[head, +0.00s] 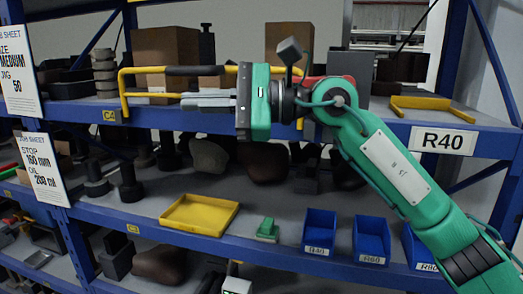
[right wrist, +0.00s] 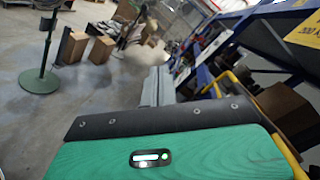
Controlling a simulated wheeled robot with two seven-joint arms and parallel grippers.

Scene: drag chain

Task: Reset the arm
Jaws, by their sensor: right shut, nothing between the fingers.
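My right arm comes in from the right in the head view, green with a pale label plate. My right gripper (head: 190,101) points left along the front of the upper shelf (head: 380,120). Its grey fingers are shut with nothing between them. The fingers also show in the right wrist view (right wrist: 157,85), pointing away over the open floor. In the head view the gripper overlaps a yellow-framed rack (head: 124,90) with a black grip; I cannot tell whether they touch. My left gripper is not in view.
On the middle shelf stand a yellow tray (head: 199,214), a small green block (head: 267,229) and blue bins (head: 320,228). Brown boxes (head: 165,52) stand on the upper shelf. In the right wrist view, a green post stand (right wrist: 40,79) and boxes (right wrist: 101,49) stand on the floor.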

